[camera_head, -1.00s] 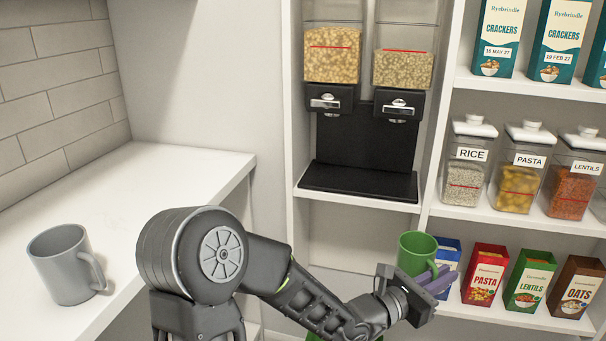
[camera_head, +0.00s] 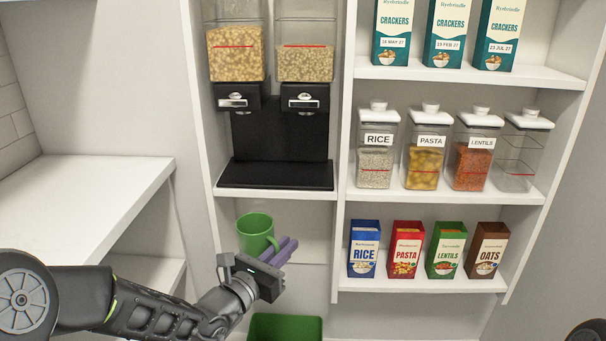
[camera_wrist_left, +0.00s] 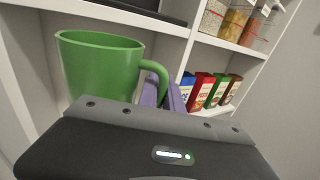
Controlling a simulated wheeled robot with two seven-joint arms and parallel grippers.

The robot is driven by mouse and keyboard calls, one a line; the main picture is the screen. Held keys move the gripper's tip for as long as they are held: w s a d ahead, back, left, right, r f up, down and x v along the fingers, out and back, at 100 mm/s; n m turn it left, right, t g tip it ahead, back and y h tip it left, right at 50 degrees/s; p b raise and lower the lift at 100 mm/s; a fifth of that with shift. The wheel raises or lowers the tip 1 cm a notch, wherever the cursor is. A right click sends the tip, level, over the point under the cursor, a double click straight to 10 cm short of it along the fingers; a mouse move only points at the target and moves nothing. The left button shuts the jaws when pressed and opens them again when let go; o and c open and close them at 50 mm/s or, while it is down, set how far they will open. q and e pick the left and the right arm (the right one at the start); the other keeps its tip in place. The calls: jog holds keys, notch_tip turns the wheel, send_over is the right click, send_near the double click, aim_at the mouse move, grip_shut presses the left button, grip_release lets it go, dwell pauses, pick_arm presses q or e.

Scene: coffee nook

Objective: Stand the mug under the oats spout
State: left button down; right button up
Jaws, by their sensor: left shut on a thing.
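A green mug (camera_head: 256,232) is held upright by my left gripper (camera_head: 284,251), whose purple fingers are shut on its handle side. The mug (camera_wrist_left: 98,66) also shows large in the left wrist view, with its handle toward the fingers (camera_wrist_left: 168,92). The mug is in front of the shelf unit, lower in the picture than the dispenser tray. The twin dispenser has two spouts, a left one (camera_head: 238,100) and a right one (camera_head: 304,101), above a black tray (camera_head: 276,175). Neither dispenser bin shows a readable label. My right gripper is not in view.
The white shelf edge (camera_head: 272,193) runs in front of the tray, which is bare. Jars and cartons, including an oats carton (camera_head: 487,250), fill the right shelves. A green bin (camera_head: 286,327) stands below. A white counter (camera_head: 84,208) is at left.

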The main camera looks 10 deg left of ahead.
pick_arm(q)
jog(key=s+d+r+m+g+h+p, duration=0.3)
jog(key=d+r+m+g+h+p, duration=0.1)
jog(key=r+p, duration=0.5)
jog(key=s+d+r+m+g+h+p, duration=0.3)
jog(key=r+m+g+h+p, duration=0.3)
jog(key=p, duration=0.8)
notch_tip(320, 180, up, 3)
jog(key=shift+s+d+r+h, duration=0.1)
jog(key=shift+s+d+h, duration=0.2)
jog(key=shift+d+h, duration=0.2)
